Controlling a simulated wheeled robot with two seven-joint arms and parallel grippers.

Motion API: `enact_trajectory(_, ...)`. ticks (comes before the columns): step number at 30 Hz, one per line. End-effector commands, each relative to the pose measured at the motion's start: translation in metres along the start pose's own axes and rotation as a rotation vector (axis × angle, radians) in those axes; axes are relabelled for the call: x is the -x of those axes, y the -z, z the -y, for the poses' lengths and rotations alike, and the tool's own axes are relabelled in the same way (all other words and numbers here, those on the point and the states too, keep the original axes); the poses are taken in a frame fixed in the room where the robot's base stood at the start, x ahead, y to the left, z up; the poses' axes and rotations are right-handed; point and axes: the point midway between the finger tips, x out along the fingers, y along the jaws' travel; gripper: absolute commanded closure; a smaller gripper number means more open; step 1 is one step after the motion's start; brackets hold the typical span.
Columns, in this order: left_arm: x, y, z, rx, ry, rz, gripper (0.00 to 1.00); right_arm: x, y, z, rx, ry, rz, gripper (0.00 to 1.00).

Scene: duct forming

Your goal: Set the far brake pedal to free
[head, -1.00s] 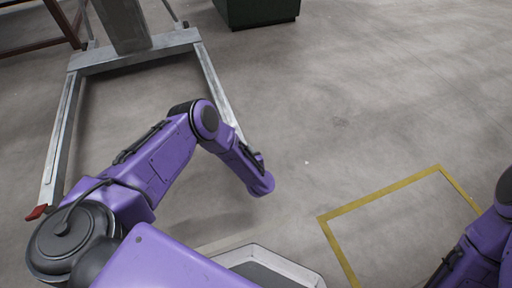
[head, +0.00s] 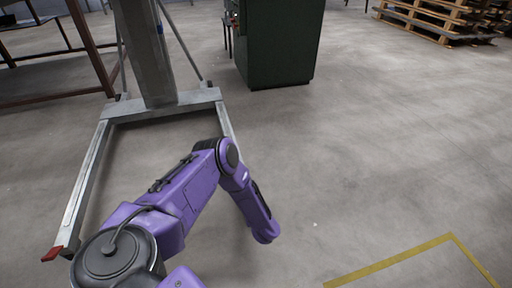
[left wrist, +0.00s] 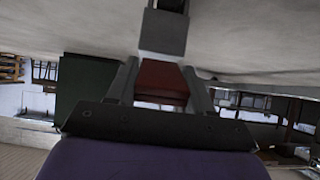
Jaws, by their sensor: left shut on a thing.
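In the left wrist view a red pedal (left wrist: 161,84) sits between the two dark fingers of my left gripper (left wrist: 158,73), which is shut on it. A grey metal piece, apparently a leg of the lift stand (left wrist: 164,30), runs on beyond the pedal. In the head view my left forearm reaches down beside the stand's right leg (head: 228,124); that leg's near end and my left gripper are hidden behind my arm. Another red pedal (head: 52,254) shows at the near end of the stand's left leg. My right gripper is in neither view.
The lift stand's mast (head: 150,50) rises from its crossbeam. A dark green cabinet (head: 280,45) stands behind it, a brown-framed table (head: 60,95) at left, and wooden pallets (head: 440,18) at far right. Yellow tape (head: 390,264) marks the floor; the floor at right is clear.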

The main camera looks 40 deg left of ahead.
Motion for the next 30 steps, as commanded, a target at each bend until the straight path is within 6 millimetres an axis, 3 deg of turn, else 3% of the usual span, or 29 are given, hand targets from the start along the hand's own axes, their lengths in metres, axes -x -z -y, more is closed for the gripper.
enact_trajectory(5,0.001,-0.001,0.0,-0.001,0.0,0.002,1.0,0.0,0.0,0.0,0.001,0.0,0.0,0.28)
enact_trajectory(6,0.001,-0.001,0.0,-0.001,0.0,0.002,0.36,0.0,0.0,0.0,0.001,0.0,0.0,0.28)
enact_trajectory(7,0.001,-0.001,0.0,-0.001,0.0,0.002,0.28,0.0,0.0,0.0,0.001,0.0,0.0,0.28)
enact_trajectory(17,0.005,0.001,-0.002,-0.002,-0.002,0.0,0.28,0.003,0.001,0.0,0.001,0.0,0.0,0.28)
enact_trajectory(30,0.095,0.002,-0.002,-0.004,-0.004,0.001,0.28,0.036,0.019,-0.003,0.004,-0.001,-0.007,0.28)
